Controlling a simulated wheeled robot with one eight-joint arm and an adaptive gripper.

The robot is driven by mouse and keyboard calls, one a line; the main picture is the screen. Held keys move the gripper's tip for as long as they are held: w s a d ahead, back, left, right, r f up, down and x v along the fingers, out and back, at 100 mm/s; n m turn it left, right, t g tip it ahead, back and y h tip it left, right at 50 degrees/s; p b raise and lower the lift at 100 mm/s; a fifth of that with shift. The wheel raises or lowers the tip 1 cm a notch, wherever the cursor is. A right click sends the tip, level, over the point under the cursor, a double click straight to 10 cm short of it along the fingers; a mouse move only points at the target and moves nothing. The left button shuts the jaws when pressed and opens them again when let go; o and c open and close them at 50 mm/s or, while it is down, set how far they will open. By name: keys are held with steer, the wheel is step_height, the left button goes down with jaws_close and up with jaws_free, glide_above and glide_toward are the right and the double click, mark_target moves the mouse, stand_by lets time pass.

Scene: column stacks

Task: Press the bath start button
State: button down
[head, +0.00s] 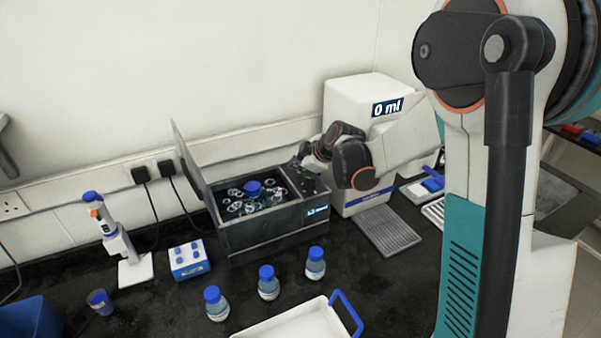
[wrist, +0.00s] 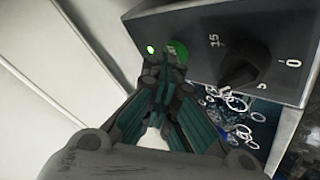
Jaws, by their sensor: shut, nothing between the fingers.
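The water bath (head: 270,235) is a dark open box with its lid raised, standing against the back wall. A blue-capped bottle (head: 253,190) and several rings sit in its basin. In the wrist view, its control panel (wrist: 213,28) carries a green round button (wrist: 177,50), a small lit green lamp (wrist: 150,49) and a black dial (wrist: 245,62) with numbers. My gripper (wrist: 163,60) is shut and empty, with its fingertips at the green button and covering part of it. I cannot tell whether they touch it.
Several blue-capped bottles (head: 268,283) and a white tray (head: 300,322) stand in front. A small tube rack (head: 189,260) and a pipette stand (head: 133,270) are at left.

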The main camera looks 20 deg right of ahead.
mark_target(298, 174)
steer(key=shift+r, duration=0.1)
stand_by(0.3)
steer(key=shift+r+p, duration=0.45)
steer(key=shift+r, duration=0.25)
steer(key=shift+r+p, duration=1.5)
steer(key=shift+r, duration=1)
